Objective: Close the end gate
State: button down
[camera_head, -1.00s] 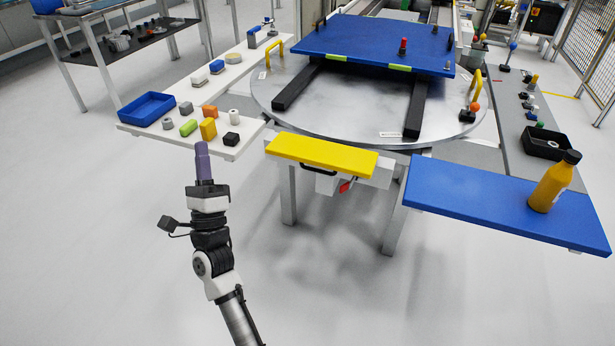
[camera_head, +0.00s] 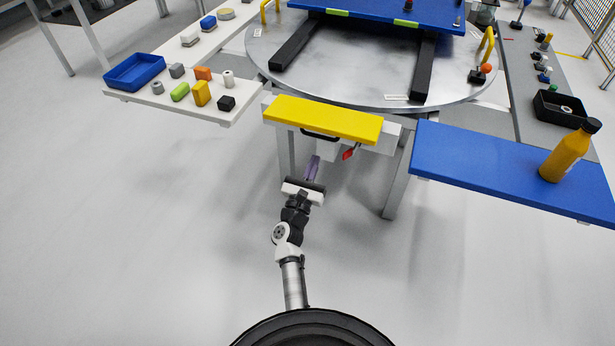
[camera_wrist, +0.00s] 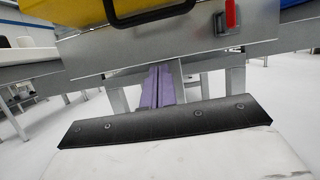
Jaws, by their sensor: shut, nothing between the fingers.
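The end gate is most likely the yellow panel (camera_head: 323,118) at the front edge of the turntable, lying about flat in the head view. A black handle (camera_head: 320,135) runs along its front edge, and a red latch lever (camera_head: 349,153) hangs to the right below it. In the wrist view the yellow panel (camera_wrist: 100,12), black handle (camera_wrist: 150,12) and red lever (camera_wrist: 229,15) are at the top, on a grey metal bracket (camera_wrist: 180,48). My gripper (camera_head: 313,164) has purple fingers, shut and empty, below and in front of the handle, apart from it. The fingers (camera_wrist: 158,85) point toward the bracket's underside.
A round metal turntable (camera_head: 350,75) lies behind the yellow panel. A white shelf (camera_head: 180,108) with small blocks and a blue tray (camera_head: 135,72) is left. A blue shelf (camera_head: 490,170) with a yellow bottle (camera_head: 570,150) is right. The floor in front is clear.

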jog(key=shift+w+d+r+p, duration=0.1)
jog(key=shift+w+r+p, duration=0.15)
jog(key=shift+r+p, duration=0.4)
jog(key=shift+w+r+p, duration=0.25)
jog(key=shift+r+p, duration=0.1)
jog(key=shift+r, duration=0.55)
jog(key=shift+w+d+r+p, duration=0.1)
jog(key=shift+w+r+p, duration=0.15)
jog(key=shift+r+p, duration=0.4)
jog(key=shift+w+r, duration=0.1)
jog(key=shift+r, duration=0.2)
